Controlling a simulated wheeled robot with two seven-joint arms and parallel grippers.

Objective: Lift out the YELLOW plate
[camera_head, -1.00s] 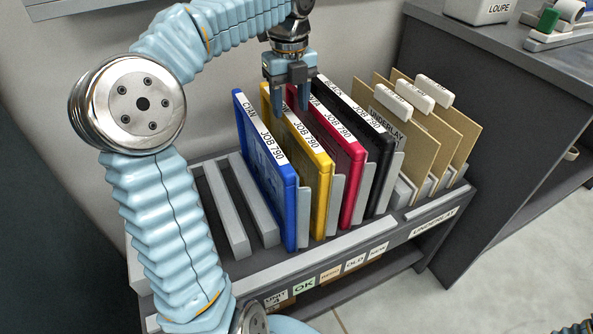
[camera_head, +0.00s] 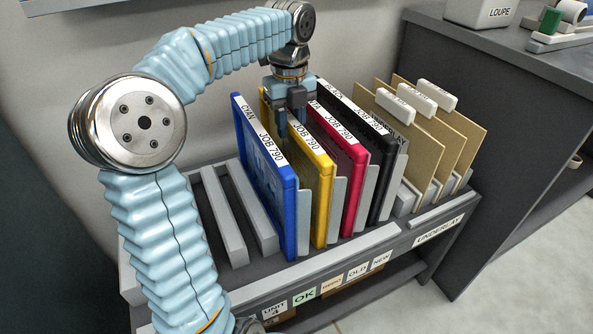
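The yellow plate (camera_head: 322,192), labelled JOB 790, stands upright in the rack between the blue CYAN plate (camera_head: 270,190) and the red plate (camera_head: 350,190). My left gripper (camera_head: 292,122) points down over the back part of the yellow plate's top edge. Its two fingers are apart, one on each side of that edge; I cannot tell whether they touch the plate. The gripper hides part of the yellow plate's label. My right gripper is not in view.
A black plate (camera_head: 385,183) and several tan underlay sheets (camera_head: 425,150) with white tabs stand to the right. Empty slots with grey dividers (camera_head: 222,215) lie left of the blue plate. A dark counter (camera_head: 480,50) with a loupe box (camera_head: 482,12) stands at right.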

